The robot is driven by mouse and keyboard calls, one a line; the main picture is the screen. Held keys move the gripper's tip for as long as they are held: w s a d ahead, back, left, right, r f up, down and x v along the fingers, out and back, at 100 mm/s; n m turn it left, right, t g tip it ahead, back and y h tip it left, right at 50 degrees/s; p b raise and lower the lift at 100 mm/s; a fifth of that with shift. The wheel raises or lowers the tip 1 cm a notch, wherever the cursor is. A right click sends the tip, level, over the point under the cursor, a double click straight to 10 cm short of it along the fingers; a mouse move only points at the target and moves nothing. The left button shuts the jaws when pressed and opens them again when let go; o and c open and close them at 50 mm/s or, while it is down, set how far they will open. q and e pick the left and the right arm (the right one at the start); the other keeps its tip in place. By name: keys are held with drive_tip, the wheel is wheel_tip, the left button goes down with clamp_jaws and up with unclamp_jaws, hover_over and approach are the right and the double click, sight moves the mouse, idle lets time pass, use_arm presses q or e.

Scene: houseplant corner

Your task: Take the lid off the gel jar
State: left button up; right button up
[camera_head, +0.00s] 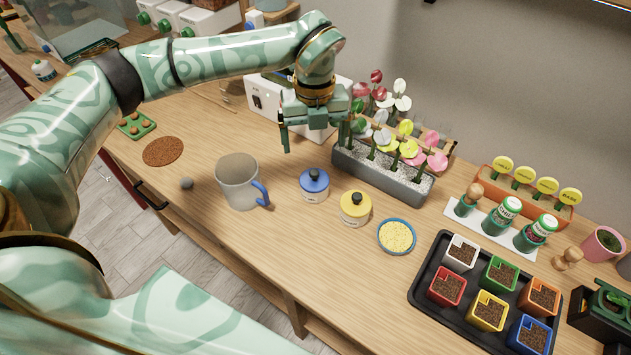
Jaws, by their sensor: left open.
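Two small white jars stand side by side on the wooden workbench. One has a blue lid (315,179) with a dark knob, the other a yellow lid (355,205) with a dark knob. Both lids sit on their jars. I cannot read their labels, so I cannot tell which is the gel jar. My left gripper (314,143) is open and empty, its fingers pointing down, above and behind the blue-lidded jar and apart from it. My right gripper is out of view.
A grey mug (236,180) with a blue handle stands left of the jars. A dish of yellow grains (397,236) lies to their right. A planter (384,176) of flowers stands behind, close to my left gripper. A black tray (421,280) holds several coloured pots.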

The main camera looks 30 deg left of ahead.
sight(314, 172)
use_arm(q)
wheel_tip(314, 172, down, 11)
drive_tip(key=shift+w+a+f+b, duration=0.1)
drive_tip(key=shift+w+b, duration=0.05)
drive_tip(key=shift+b, duration=0.8)
drive_tip(key=c, duration=1.1)
